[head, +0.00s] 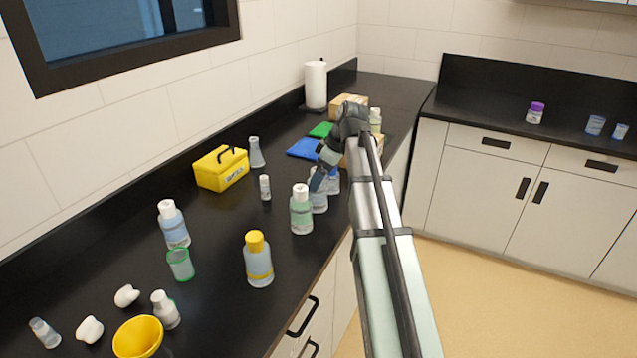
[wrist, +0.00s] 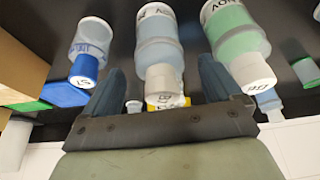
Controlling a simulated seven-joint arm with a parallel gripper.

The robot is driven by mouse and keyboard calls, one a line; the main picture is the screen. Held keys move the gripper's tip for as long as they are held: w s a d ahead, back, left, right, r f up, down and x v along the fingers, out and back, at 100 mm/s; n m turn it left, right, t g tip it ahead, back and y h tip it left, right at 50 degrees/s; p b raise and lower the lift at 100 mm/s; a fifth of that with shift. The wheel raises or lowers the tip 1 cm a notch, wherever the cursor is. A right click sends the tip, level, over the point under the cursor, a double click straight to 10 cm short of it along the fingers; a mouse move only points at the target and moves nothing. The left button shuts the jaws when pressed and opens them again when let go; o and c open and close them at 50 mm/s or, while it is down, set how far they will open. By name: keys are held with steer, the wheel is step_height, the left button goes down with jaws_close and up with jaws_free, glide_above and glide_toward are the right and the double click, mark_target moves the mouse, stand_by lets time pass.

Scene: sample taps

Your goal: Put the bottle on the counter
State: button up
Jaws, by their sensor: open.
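My gripper (head: 322,176) reaches over the black counter (head: 218,285) at the end of my extended arm. In the wrist view my gripper (wrist: 161,68) is open, with a pale blue bottle with a white cap (wrist: 158,42) between or just beyond its two dark fingers. This bottle (head: 319,203) is partly hidden by the gripper in the head view. I cannot tell whether the fingers touch it. A green bottle with a white cap (head: 301,213) stands beside it on the counter. A blue-capped container (wrist: 92,42) is on the other side in the wrist view. The task's bottle is not singled out.
A yellow-capped bottle (head: 257,262), a blue bottle (head: 173,226), a green-rimmed beaker (head: 180,264) and a yellow funnel (head: 138,338) stand nearer. A yellow box (head: 220,168), flask (head: 256,153) and paper roll (head: 316,85) are along the wall. The middle counter has bare room.

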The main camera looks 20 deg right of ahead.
steer(key=v, duration=0.8)
